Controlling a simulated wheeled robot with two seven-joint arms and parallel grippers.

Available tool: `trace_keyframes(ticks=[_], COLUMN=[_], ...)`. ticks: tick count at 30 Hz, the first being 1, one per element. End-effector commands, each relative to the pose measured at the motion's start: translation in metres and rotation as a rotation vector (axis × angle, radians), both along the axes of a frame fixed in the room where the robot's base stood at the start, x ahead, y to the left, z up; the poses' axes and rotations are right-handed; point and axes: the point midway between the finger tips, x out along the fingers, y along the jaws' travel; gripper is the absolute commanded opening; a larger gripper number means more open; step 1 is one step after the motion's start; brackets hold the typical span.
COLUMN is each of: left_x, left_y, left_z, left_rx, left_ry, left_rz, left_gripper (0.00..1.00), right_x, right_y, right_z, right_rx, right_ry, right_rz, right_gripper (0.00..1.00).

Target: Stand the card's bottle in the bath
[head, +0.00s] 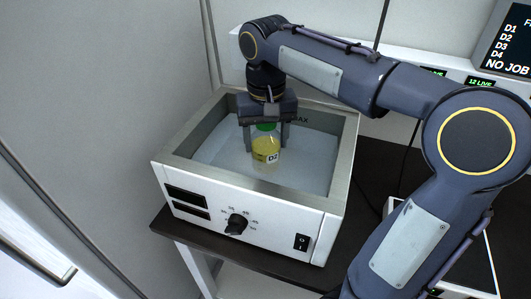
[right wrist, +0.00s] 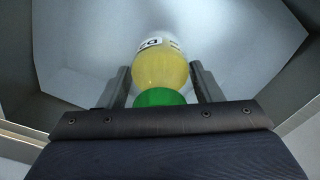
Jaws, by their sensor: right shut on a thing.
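The bottle (head: 266,150) has yellow contents, a green cap and a white label reading D2. It is upright inside the bath (head: 172,168), a white box with a metal rim and a pale basin. My right gripper (head: 265,135) reaches down into the bath from above and is shut on the bottle near its cap. In the right wrist view the bottle (right wrist: 160,68) shows between the two fingers, its green cap nearest the palm. I cannot tell whether its base touches the basin floor. The card is not clearly in view. My left gripper is not in view.
The bath stands on a dark table (head: 385,165). Its front has a black dial (head: 236,223) and a switch (head: 302,242). A screen (head: 508,45) at the upper right lists D1 to D4 and "NO JOB". A wall stands close on the left.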

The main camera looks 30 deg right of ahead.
Motion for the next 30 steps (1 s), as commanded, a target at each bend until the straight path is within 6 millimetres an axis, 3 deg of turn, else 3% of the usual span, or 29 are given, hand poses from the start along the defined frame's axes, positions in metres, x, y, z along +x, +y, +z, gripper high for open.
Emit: trace_keyframes(ticks=[8,21,22,26,30], left_x=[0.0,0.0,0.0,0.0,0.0], left_y=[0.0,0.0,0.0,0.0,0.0], left_z=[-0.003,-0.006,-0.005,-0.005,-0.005], left_rx=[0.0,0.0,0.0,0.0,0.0], left_ry=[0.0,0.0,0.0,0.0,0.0], left_rz=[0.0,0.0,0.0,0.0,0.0], left_gripper=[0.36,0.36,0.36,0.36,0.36], right_x=[0.0,0.0,0.0,0.0,0.0], right_y=[0.0,0.0,0.0,0.0,0.0], right_z=[-0.035,-0.042,-0.041,-0.041,-0.041], right_rx=[0.0,0.0,0.0,0.0,0.0], right_ry=[0.001,0.0,0.0,0.0,0.0], right_rz=[0.0,0.001,0.001,0.001,0.001], right_gripper=[0.18,0.18,0.63,0.8,0.81])
